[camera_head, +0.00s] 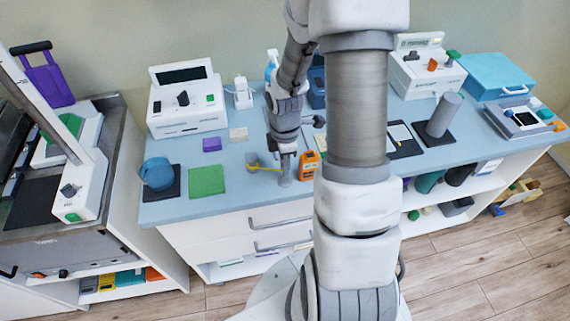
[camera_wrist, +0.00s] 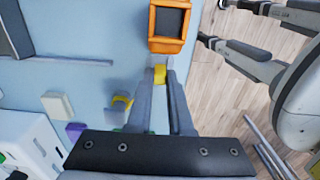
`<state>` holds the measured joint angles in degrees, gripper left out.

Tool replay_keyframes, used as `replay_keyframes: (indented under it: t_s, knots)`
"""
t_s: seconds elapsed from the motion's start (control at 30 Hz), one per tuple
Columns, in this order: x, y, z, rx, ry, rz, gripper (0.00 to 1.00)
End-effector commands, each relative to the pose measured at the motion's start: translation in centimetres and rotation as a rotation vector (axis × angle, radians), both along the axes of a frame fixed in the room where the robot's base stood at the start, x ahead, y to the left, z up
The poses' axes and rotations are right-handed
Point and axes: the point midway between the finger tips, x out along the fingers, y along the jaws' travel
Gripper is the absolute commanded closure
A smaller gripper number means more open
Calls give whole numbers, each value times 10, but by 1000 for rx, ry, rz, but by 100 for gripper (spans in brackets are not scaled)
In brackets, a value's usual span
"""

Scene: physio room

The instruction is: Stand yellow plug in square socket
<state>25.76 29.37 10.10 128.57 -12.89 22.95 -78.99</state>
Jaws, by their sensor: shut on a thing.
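My gripper (camera_head: 285,178) is low over the front part of the blue counter, left of my arm column. In the wrist view its two fingers (camera_wrist: 160,84) are shut on a small yellow piece, the yellow plug (camera_wrist: 160,73), of which only a bit shows between the fingertips. Just beyond the fingertips is an orange block (camera_wrist: 168,44) with a dark square face; it also shows in the head view (camera_head: 309,160), right of my gripper. I cannot tell whether that face is a square socket. No other square socket is clear.
A yellow and grey item (camera_wrist: 122,102) lies left of the fingers. A green mat (camera_head: 206,180), a blue pot (camera_head: 158,173) and a purple block (camera_head: 212,144) are on the counter (camera_head: 235,205) to the left. The counter's front edge is close to my gripper.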

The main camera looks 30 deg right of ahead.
Motion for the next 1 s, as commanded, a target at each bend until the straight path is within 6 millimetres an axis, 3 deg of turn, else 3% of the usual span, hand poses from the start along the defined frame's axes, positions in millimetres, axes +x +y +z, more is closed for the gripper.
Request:
replay_keyframes:
  t_s: [1.0]
  knots:
    - [0, 0, -16, 0, 0, 0, 100]
